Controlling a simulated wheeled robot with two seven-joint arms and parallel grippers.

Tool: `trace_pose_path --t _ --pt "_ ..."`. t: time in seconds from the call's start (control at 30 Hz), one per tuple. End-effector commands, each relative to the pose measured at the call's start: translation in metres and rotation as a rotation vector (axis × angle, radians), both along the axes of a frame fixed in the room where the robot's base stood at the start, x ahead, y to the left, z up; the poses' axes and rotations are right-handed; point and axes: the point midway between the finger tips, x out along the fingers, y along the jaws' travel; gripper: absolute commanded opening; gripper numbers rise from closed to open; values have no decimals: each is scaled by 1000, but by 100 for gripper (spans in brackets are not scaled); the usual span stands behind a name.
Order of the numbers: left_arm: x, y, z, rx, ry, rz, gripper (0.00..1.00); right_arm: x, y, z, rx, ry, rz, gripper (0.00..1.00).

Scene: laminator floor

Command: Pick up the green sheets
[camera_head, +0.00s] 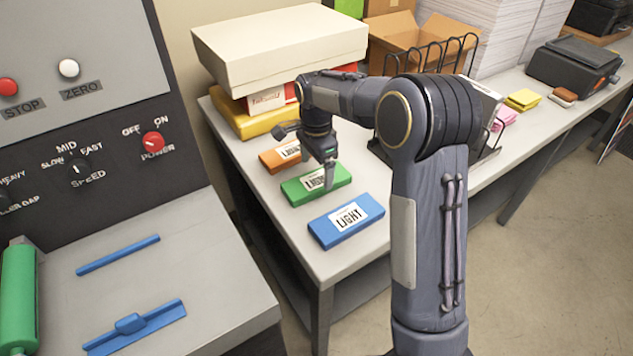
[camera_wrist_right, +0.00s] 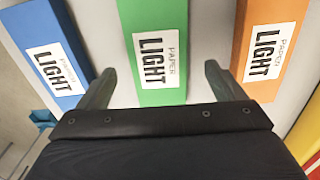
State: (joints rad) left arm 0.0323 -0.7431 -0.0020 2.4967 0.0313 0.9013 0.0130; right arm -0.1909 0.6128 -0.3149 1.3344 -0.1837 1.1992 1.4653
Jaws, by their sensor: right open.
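The green sheets (camera_head: 315,184) are a flat green pack with a white "LIGHT" label, lying on the grey table between an orange pack and a blue pack. My right gripper (camera_head: 329,178) is over the green pack and hides part of it in the head view. In the right wrist view the green pack (camera_wrist_right: 160,90) stands out in the middle, between the two spread fingers of the right gripper (camera_wrist_right: 158,85). The right gripper is open and empty. I cannot tell whether its fingertips touch the table. My left gripper is not in view.
The blue pack (camera_head: 346,221) lies nearer the table's front, the orange pack (camera_head: 281,157) farther back. Large boxes (camera_head: 281,50) are stacked behind. A black wire rack (camera_head: 432,55) stands right. A machine with a control panel (camera_head: 80,90) fills the left.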

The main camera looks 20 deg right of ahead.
Motion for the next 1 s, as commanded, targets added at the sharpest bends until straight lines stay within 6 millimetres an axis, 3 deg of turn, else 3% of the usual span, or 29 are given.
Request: trace_pose_path --t 0.2,0.5,0.9,1.0 --pt "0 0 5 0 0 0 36 -2 0 -31 0 3 0 89" --pt "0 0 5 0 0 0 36 -1 0 -37 1 0 0 89" --pt "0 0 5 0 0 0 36 -1 0 -36 1 0 1 37" --pt "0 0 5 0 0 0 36 -1 0 -36 1 -1 1 34"
